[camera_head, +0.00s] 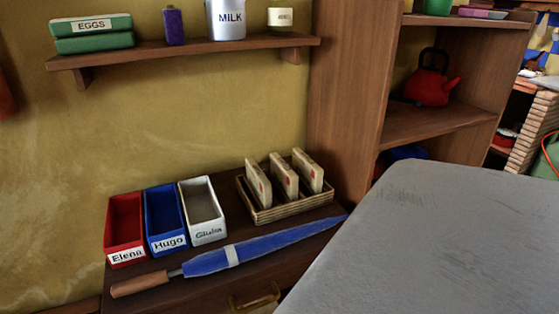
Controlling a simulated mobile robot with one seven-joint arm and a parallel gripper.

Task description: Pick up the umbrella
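A closed blue umbrella (250,248) with a white band and a brown handle (139,284) lies along the front of a dark wooden cabinet top. Its handle is at the left and its tip points right, slightly up in the picture, toward the grey surface. It lies in front of the small bins and the basket. My gripper is not in view.
Red (124,220), blue (164,212) and white (203,208) bins stand behind the umbrella. A basket (300,208) with three upright packets stands beside them. A grey surface (430,240) fills the lower right. A shelf (190,48) hangs above; a red kettle (432,88) stands at right.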

